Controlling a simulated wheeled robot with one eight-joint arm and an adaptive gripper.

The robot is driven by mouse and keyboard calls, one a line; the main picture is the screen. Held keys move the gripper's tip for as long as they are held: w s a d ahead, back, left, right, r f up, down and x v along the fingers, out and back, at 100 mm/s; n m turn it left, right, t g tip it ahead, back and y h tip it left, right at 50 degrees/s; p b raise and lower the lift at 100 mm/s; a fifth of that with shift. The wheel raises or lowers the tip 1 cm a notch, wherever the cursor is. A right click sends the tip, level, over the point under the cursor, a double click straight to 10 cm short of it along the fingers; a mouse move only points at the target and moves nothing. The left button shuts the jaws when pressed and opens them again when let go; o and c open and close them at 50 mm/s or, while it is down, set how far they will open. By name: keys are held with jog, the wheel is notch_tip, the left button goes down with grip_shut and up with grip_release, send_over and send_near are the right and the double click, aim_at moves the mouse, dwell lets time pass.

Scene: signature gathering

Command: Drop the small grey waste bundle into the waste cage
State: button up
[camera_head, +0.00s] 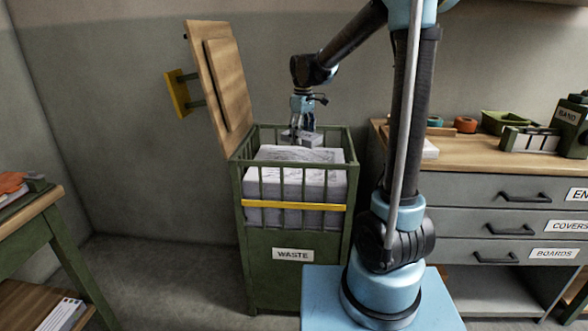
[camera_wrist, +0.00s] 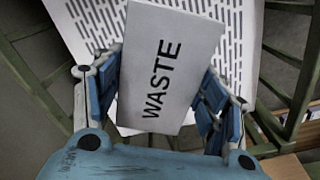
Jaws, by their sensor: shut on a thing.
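My gripper (camera_head: 302,124) points down over the green waste cage (camera_head: 292,262), near its back right. It is shut on the small grey waste bundle (camera_head: 302,137). In the wrist view the bundle (camera_wrist: 165,68) shows a pale face marked WASTE, with blue finger pads on both sides. The cage's wooden lid (camera_head: 222,78) stands open, tilted up at the left. A large pale block of paper (camera_head: 296,175) fills much of the cage and lies beneath the bundle. I cannot tell whether the bundle touches it.
A wooden-topped drawer unit (camera_head: 485,160) stands right of the cage, with green trays and tape rolls on top. A green-legged table (camera_head: 38,210) is at the left. A yellow wall bracket (camera_head: 178,93) sits behind the lid. Bare floor lies left of the cage.

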jog(key=shift+f, duration=2.15)
jog(key=o, duration=1.2)
notch_tip(320, 180, up, 12)
